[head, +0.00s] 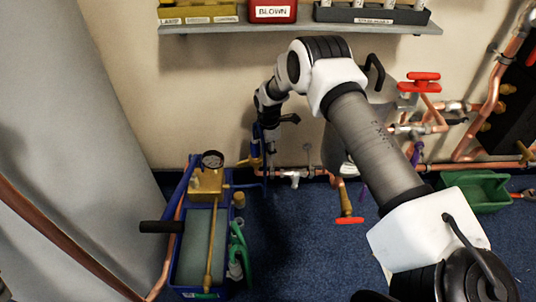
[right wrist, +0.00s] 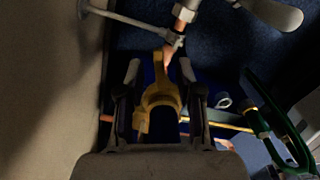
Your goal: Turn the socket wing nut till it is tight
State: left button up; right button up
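The brass socket wing nut (right wrist: 161,93) shows in the right wrist view between the two fingers of my right gripper (right wrist: 160,72). Dark gaps show on both sides of it, so the fingers stand around it, apart. A copper pipe end (right wrist: 184,12) with a grey fitting is just beyond it. In the head view my right gripper (head: 270,148) points down near the wall, above the copper pipe run. Brass (head: 256,148) shows beside it, partly hidden by the gripper. How far the nut is threaded cannot be seen. My left gripper is not in view.
A red valve handle (head: 350,220) and green bin (head: 478,190) are to the right. A shelf (head: 300,28) hangs above.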

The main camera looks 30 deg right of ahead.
grip_shut()
jog(key=shift+r, duration=0.1)
jog(key=m+p, duration=0.2)
jog(key=s+m+p, duration=0.1)
jog(key=m+p, duration=0.1)
jog(key=s+m+p, duration=0.1)
jog(key=m+p, duration=0.1)
jog(key=shift+a+r, duration=0.2)
jog(key=shift+a, duration=0.2)
jog(key=shift+s+a+f+m+p, duration=0.1)
jog(key=shift+s+a+m+p, duration=0.2)
jog(key=shift+a+m+p, duration=0.9)
jog(key=shift+s+d+f+m+p, duration=0.1)
jog(key=shift+s+m+p, duration=0.35)
jog(key=shift+m, duration=1.6)
jog(key=shift+s+a+m+p, duration=0.1)
jog(key=shift+a+m+p, duration=0.45)
jog(key=shift+m+p, duration=0.8)
jog(key=shift+m+b, duration=0.3)
jog(key=shift+m, duration=0.1)
